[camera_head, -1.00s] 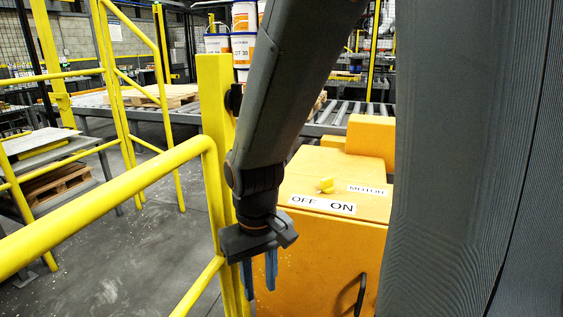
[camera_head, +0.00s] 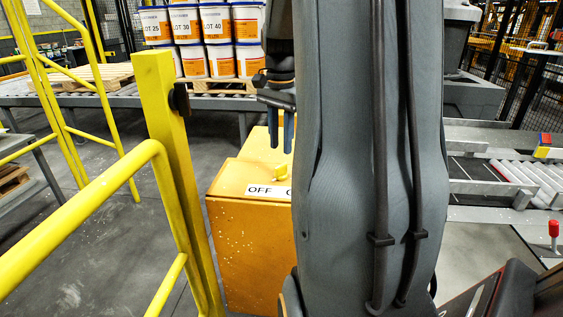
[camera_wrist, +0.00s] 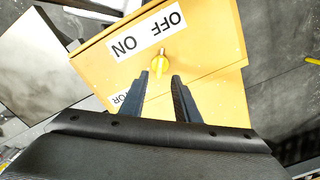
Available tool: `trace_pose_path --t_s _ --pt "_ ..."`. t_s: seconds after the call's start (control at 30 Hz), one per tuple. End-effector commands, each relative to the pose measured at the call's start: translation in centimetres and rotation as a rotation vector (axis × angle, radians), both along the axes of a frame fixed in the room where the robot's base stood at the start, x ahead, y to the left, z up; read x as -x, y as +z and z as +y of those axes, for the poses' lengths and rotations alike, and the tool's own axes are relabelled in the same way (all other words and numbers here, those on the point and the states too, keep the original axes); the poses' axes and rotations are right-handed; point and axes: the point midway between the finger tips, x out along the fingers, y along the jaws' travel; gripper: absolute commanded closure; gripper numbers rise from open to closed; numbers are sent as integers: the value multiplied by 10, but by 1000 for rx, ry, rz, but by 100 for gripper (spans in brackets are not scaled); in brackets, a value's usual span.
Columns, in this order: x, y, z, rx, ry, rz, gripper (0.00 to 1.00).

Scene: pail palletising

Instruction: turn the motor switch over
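My gripper (camera_head: 281,150) is open, fingers pointing down, above the box top near the switch. In the wrist view the two fingertips (camera_wrist: 161,76) lie apart with the knob showing between and just beyond them. I see no contact. My arm hides ON in the head view.
A yellow guard rail (camera_head: 90,215) and post (camera_head: 165,150) stand left of the box. Behind are a roller conveyor (camera_head: 215,102) and stacked white pails (camera_head: 218,60) on a pallet. Another conveyor (camera_head: 535,180) lies to the right. My arm covers the middle.

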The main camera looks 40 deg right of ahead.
Motion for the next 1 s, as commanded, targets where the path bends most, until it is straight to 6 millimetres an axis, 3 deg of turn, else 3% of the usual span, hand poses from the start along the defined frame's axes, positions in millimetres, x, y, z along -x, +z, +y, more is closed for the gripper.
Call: trace_pose_path --t_s 0.5,0.87,1.0 --pt "1 -68 1 -3 0 3 71" --pt "1 -74 1 0 1 0 71" --pt "1 -74 1 0 1 0 93"
